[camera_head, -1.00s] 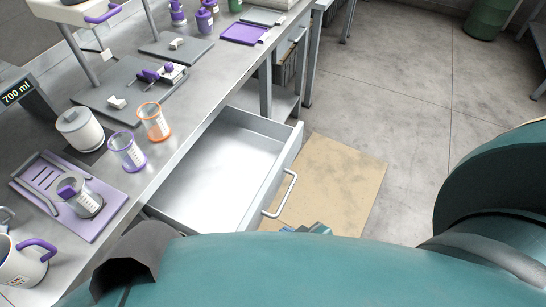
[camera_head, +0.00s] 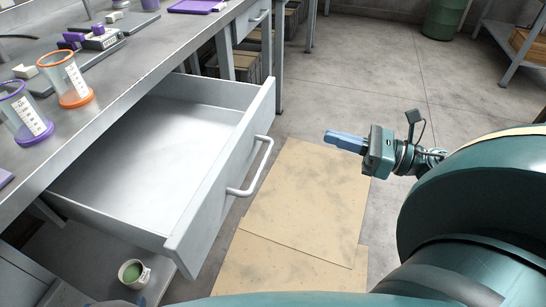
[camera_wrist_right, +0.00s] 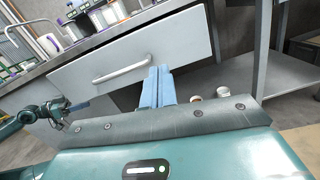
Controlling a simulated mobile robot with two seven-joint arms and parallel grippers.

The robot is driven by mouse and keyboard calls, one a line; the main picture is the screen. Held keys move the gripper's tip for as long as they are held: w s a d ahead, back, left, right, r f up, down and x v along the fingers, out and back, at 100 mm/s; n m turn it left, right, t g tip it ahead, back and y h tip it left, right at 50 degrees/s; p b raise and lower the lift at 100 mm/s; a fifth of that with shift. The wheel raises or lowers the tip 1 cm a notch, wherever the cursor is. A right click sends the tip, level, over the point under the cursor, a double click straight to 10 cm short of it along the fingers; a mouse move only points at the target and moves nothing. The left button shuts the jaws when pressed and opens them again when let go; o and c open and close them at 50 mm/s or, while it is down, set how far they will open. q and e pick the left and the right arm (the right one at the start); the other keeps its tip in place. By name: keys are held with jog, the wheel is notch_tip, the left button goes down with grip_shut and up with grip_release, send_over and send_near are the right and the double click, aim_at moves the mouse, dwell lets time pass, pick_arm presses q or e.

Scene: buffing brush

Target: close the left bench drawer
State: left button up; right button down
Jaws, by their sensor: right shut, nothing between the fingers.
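The left bench drawer (camera_head: 160,140) stands pulled well out from the bench and looks empty in the head view. Its grey bar handle (camera_head: 252,170) is on the front panel. The drawer front (camera_wrist_right: 160,52) and handle (camera_wrist_right: 122,69) also show in the right wrist view. My right gripper (camera_head: 328,136) is shut and empty, to the right of the handle and apart from it, over the floor. Its blue fingers (camera_wrist_right: 157,85) point towards the drawer front in the wrist view. My left gripper (camera_wrist_right: 78,106) shows small at the left there; its jaw state is unclear.
The bench top (camera_head: 130,80) holds an orange-rimmed beaker (camera_head: 68,82) and a purple-rimmed beaker (camera_head: 25,115). A cup with green contents (camera_head: 134,272) is on the low shelf below the drawer. Tan floor mats (camera_head: 300,205) lie before the drawer; open floor extends right.

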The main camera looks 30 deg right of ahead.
jog(key=f+n+g, duration=0.1)
jog(key=f+n, duration=0.1)
send_near(260, 129)
jog(key=x, duration=0.7)
jog(key=shift+p, duration=0.3)
